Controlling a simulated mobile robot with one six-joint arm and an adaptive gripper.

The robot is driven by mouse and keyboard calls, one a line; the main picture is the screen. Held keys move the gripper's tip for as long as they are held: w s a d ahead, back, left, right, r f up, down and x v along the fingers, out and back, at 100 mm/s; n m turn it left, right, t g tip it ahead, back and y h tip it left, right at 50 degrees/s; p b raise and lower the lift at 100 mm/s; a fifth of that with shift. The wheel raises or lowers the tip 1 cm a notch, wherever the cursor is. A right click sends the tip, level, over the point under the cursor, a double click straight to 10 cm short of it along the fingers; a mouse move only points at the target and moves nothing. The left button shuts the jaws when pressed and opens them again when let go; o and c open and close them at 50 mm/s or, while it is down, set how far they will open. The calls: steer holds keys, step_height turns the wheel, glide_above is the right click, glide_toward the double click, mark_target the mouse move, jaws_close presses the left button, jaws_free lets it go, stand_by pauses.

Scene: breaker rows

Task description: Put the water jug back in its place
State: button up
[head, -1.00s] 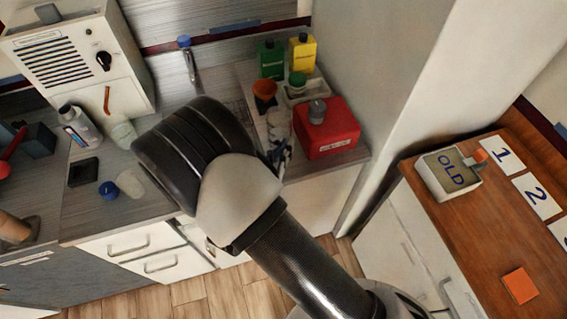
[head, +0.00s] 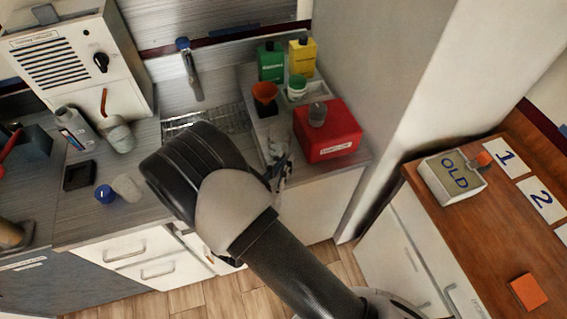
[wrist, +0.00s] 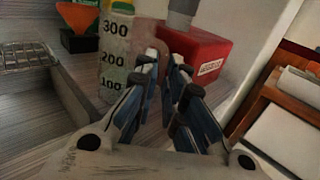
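The water jug (wrist: 115,62) is a clear, pale vessel marked 100, 200 and 300. In the head view the jug (head: 276,145) stands out beside my fingers, left of the red box. My gripper (wrist: 163,72) has its two fingers close together at the jug's right side, with a narrow gap between them. They appear shut on the jug's handle side; the contact itself is hidden. In the head view my gripper (head: 281,171) is partly hidden behind my arm. The jug looks upright; whether its base touches the counter is unclear.
A red box (head: 328,133) is close on the right. An orange funnel (head: 265,92), a green-lidded jar (head: 297,85), and green (head: 271,63) and yellow (head: 302,58) bottles stand behind. A wire rack (head: 225,118) lies left. A tall wall panel bounds the right.

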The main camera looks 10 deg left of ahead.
steer(key=o, duration=0.3)
steer(key=shift+r, duration=0.25)
steer(key=p+v, duration=0.2)
steer(key=v, duration=1)
steer(key=shift+f, duration=0.2)
